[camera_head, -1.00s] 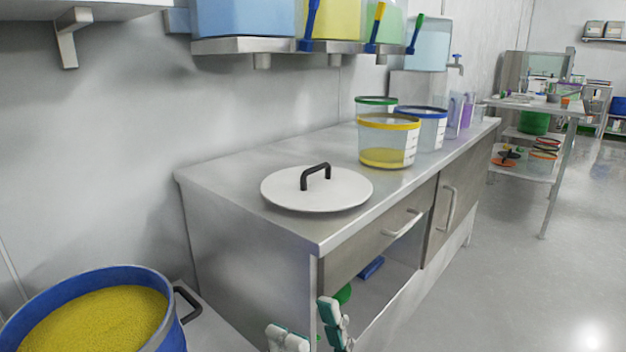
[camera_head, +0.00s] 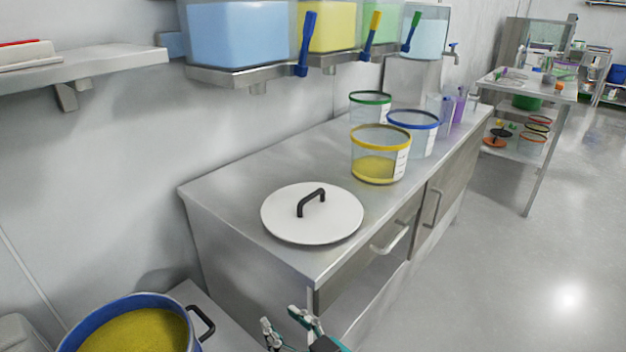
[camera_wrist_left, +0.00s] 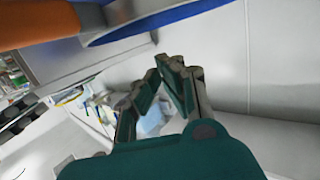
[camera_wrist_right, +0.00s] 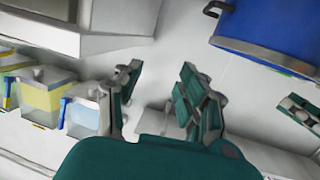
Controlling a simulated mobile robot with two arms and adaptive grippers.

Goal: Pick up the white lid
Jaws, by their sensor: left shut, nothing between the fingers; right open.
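The white lid (camera_head: 290,227) is a round disc with a black arched handle (camera_head: 311,202). It lies flat, handle up, on the near end of the steel counter (camera_head: 237,187) in the head view. My right gripper (camera_head: 286,322) is at the bottom of the head view, below and in front of the counter's near corner, apart from the lid. It is open and empty, and also shows in the right wrist view (camera_wrist_right: 158,88). My left gripper (camera_wrist_left: 160,85) shows only in the left wrist view, shut with nothing held. I cannot make out the lid in either wrist view.
Tubs with yellow (camera_head: 381,140), blue (camera_head: 424,121) and green (camera_head: 370,97) rims stand behind the lid. A blue pot (camera_head: 178,309) of yellow powder is at lower left. A shelf (camera_head: 85,66) and dispensers (camera_head: 240,36) hang above. The floor at right is clear.

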